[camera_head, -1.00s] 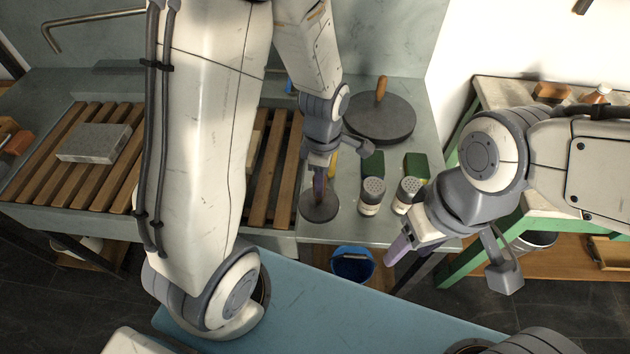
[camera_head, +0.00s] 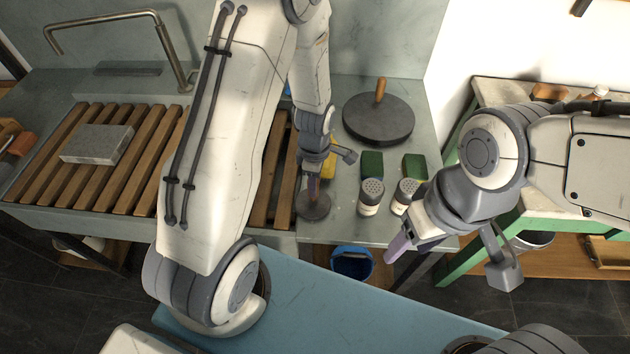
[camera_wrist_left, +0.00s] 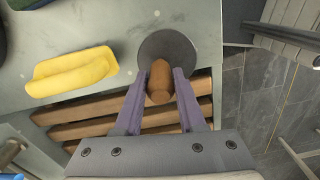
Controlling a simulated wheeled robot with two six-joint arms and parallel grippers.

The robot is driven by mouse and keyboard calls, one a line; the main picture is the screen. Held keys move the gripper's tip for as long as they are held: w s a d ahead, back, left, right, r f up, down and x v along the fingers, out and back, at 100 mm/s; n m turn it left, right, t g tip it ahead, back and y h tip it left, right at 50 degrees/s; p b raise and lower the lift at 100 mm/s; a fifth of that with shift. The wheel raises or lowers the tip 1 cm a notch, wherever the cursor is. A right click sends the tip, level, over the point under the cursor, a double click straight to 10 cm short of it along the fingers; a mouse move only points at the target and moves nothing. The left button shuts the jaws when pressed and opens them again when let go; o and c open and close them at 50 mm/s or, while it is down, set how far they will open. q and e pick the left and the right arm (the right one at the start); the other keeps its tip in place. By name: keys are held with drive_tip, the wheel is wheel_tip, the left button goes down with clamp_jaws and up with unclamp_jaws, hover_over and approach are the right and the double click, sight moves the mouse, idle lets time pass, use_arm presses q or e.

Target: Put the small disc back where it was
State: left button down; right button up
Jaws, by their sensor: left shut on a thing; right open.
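The small disc (camera_head: 315,208) is dark grey and round, with an upright wooden handle (camera_wrist_left: 160,82). My left gripper (camera_head: 313,186) is shut on that handle, its purple fingers on either side of it in the left wrist view. The disc (camera_wrist_left: 168,45) is over the counter's front part, beside the right end of the wooden slats. I cannot tell whether it touches the surface. A larger grey disc (camera_head: 378,122) with a wooden handle stands farther back on the counter. My right gripper (camera_head: 398,246) is open and empty, in front of the counter's right front edge.
Two shakers (camera_head: 371,197) (camera_head: 405,195) and two green sponges (camera_head: 372,164) (camera_head: 414,166) stand right of the small disc. A grey slab (camera_head: 96,144) lies on the slats (camera_head: 150,150). A blue bucket (camera_head: 352,262) is below the counter edge.

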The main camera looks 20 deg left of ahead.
use_arm(q)
drive_tip(key=c, duration=0.9)
unclamp_jaws()
drive_tip(key=shift+f, duration=0.15)
drive_tip(key=o, duration=0.4)
